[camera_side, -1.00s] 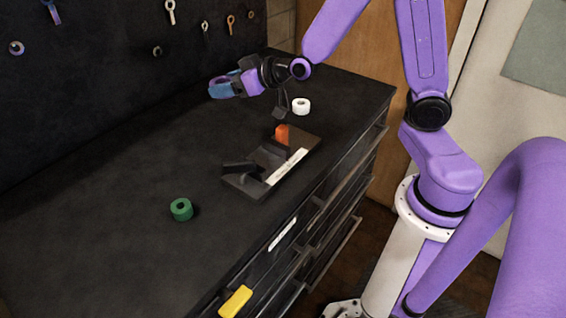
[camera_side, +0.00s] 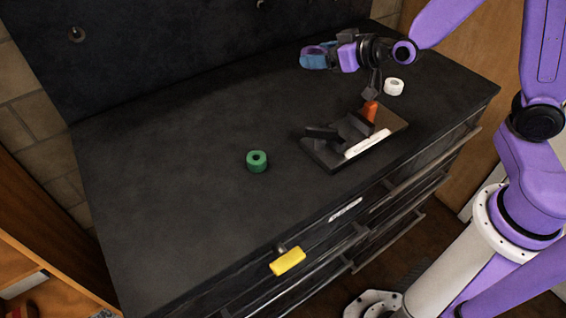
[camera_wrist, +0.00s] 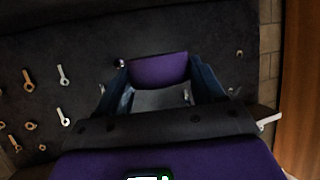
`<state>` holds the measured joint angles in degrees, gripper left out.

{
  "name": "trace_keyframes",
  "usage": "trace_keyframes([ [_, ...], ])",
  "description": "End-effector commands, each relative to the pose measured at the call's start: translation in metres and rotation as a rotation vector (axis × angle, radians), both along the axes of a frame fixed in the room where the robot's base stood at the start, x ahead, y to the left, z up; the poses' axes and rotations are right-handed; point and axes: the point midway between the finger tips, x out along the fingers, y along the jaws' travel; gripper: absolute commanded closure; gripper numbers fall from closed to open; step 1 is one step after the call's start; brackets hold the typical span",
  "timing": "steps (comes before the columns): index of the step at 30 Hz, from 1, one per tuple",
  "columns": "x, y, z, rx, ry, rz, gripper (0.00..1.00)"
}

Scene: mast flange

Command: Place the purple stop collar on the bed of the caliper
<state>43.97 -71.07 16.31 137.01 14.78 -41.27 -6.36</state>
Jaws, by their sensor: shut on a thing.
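The purple stop collar (camera_wrist: 158,70) is held between the blue fingers of my gripper (camera_wrist: 157,88) in the wrist view. In the side view the collar (camera_side: 311,50) shows at the tip of my gripper (camera_side: 318,58), partly covered by a finger. My gripper is shut on it, in the air toward the back of the bench and apart from the caliper. The caliper (camera_side: 332,157) is a dark fixture with black blocks, an orange part and a white label strip, lying on the bench to the right. Its bed is hard to make out.
A green ring (camera_side: 257,162) stands on the bench left of the caliper, and a white ring (camera_side: 394,87) behind it. A yellow block (camera_side: 288,262) is at the drawer front. A dark pegboard (camera_side: 180,50) backs the bench. The bench's left part is clear.

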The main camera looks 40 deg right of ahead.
Motion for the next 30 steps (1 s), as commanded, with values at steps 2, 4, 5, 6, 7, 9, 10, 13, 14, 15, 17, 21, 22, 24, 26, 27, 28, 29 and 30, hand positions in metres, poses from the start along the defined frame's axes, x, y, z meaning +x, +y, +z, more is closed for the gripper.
trace_keyframes([
  [2,-0.016,0.037,-0.01,-0.001,0.004,0.081,0.65],
  [4,-0.03,0.066,-0.017,-0.001,0.004,0.146,0.65],
  [5,-0.038,0.078,-0.02,-0.001,0.005,0.174,0.65],
  [6,-0.047,0.093,-0.024,-0.001,0.004,0.211,0.65],
  [7,-0.055,0.105,-0.027,-0.001,0.004,0.239,0.65],
  [9,-0.075,0.13,-0.033,-0.001,0.003,0.304,0.65],
  [10,-0.083,0.139,-0.037,-0.002,0.003,0.332,0.65],
  [13,-0.112,0.168,-0.045,-0.006,0.0,0.418,0.65],
  [14,-0.121,0.175,-0.047,-0.006,0.0,0.443,0.65],
  [15,-0.131,0.184,-0.05,-0.006,-0.003,0.47,0.65],
  [17,-0.145,0.194,-0.054,-0.008,-0.004,0.507,0.65],
  [21,-0.166,0.209,-0.059,-0.009,-0.007,0.565,0.65],
  [22,-0.169,0.211,-0.059,-0.009,-0.008,0.572,0.65],
  [24,-0.173,0.213,-0.06,-0.009,-0.009,0.583,0.65],
  [26,-0.175,0.214,-0.06,-0.008,-0.01,0.587,0.65],
  [27,-0.175,0.214,-0.06,-0.009,-0.01,0.589,0.65],
  [28,-0.175,0.215,-0.06,-0.008,-0.01,0.588,0.65],
  [29,-0.175,0.214,-0.06,-0.008,-0.01,0.587,0.65],
  [30,-0.175,0.214,-0.06,-0.008,-0.01,0.587,0.65],
])
